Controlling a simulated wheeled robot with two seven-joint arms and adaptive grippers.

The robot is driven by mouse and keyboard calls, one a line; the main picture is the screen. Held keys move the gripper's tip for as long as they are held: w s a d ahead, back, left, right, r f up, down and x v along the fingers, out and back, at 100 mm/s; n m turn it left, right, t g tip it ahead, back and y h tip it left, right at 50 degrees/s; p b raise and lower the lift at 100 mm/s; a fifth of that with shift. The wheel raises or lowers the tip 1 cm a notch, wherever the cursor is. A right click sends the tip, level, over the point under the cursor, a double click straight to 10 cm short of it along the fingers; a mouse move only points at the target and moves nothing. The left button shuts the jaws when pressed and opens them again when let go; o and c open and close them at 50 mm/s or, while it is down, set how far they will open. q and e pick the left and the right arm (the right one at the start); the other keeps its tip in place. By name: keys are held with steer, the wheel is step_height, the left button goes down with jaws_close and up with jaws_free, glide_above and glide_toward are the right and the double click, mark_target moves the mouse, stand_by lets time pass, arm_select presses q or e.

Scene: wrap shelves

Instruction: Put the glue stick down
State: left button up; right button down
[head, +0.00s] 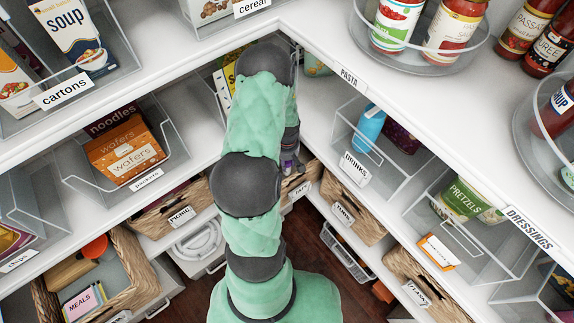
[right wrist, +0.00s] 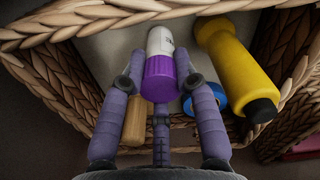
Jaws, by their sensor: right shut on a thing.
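The glue stick (right wrist: 159,80), white with a purple cap, is between the fingers of my right gripper (right wrist: 160,66) in the right wrist view. The gripper is shut on it, over the inside of a wicker basket (right wrist: 72,17). I cannot tell whether the glue stick touches the basket floor. In the head view my right gripper (head: 289,160) shows only partly beside my green arm, above a wicker basket (head: 309,172) in the shelf corner. The glue stick is not discernible there. My left gripper is not in view.
In the basket, a yellow bottle (right wrist: 236,70) with a black cap lies to the right. A blue ring (right wrist: 205,99) and a wooden piece (right wrist: 134,122) lie near the fingers. Shelf boards, the drinks bin (head: 352,173) and the turners-side basket (head: 350,220) surround the arm.

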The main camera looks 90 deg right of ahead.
steer(key=shift+f, duration=0.9)
steer(key=shift+f+b, duration=0.2)
steer(key=shift+b, duration=0.1)
steer(key=c, duration=0.9)
jaws_free()
steer(key=shift+c, duration=0.2)
steer(key=shift+r, duration=0.1)
steer(key=shift+r+p, duration=0.35)
steer(key=shift+r, duration=0.2)
step_height(320, 180, up, 11)
steer(key=p, duration=0.4)
steer(key=shift+r, duration=0.1)
